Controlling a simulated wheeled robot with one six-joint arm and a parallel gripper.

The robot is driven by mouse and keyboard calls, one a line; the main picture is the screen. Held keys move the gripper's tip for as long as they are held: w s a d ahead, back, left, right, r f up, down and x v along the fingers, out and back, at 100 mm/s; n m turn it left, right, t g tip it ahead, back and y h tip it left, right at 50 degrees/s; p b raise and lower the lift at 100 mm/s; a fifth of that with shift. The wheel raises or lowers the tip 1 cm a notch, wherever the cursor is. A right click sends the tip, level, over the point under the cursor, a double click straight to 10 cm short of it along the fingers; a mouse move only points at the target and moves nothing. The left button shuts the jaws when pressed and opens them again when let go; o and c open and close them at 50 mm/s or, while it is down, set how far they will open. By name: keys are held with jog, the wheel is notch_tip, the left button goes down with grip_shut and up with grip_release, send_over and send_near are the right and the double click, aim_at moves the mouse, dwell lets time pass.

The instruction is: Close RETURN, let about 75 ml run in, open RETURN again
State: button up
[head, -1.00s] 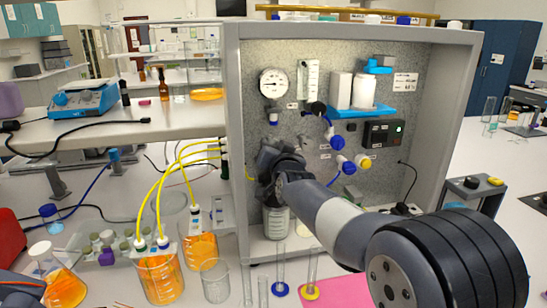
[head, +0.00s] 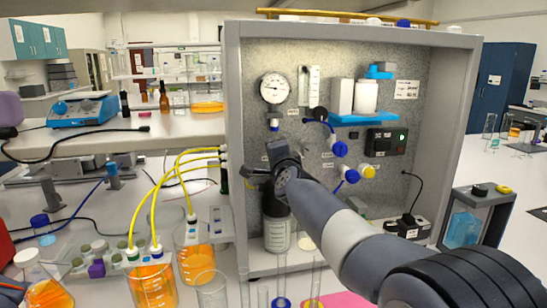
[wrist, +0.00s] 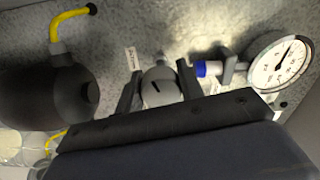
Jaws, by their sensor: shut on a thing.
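My gripper (head: 258,172) is at the left part of the rig's speckled panel (head: 318,190), below the round gauge. In the wrist view my gripper (wrist: 158,92) has its two dark fingers on either side of a round grey knob (wrist: 158,84), shut on it. The head view hides the knob behind my gripper. Beakers of orange liquid (head: 153,287) (head: 196,264) hold yellow tubes (head: 165,195).
The gauge (wrist: 280,64) with a blue fitting (wrist: 207,69) is close right of the fingers in the wrist view. A dark rounded vessel (wrist: 45,88) is at left. A bottle (head: 276,233) stands below my gripper. Glass cylinders stand at the front edge.

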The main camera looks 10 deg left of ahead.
jog(key=m, duration=0.5)
jog(key=shift+m+b, duration=0.3)
jog(key=shift+b, duration=0.1)
jog(key=m, duration=0.5)
jog(key=shift+r+b, duration=0.1)
jog(key=shift+b, duration=0.2)
jog(key=m, duration=0.5)
jog(key=shift+d+m, duration=0.1)
jog(key=shift+m, duration=0.3)
jog(key=m, duration=0.5)
jog(key=shift+m+b, duration=0.3)
jog(key=shift+b, duration=0.1)
jog(key=o, duration=1)
jog(key=b+v, duration=0.2)
jog(key=v, duration=0.8)
jog(key=shift+s+d+b, duration=0.25)
jog(key=shift+s+b, duration=0.05)
jog(key=shift+b, duration=0.05)
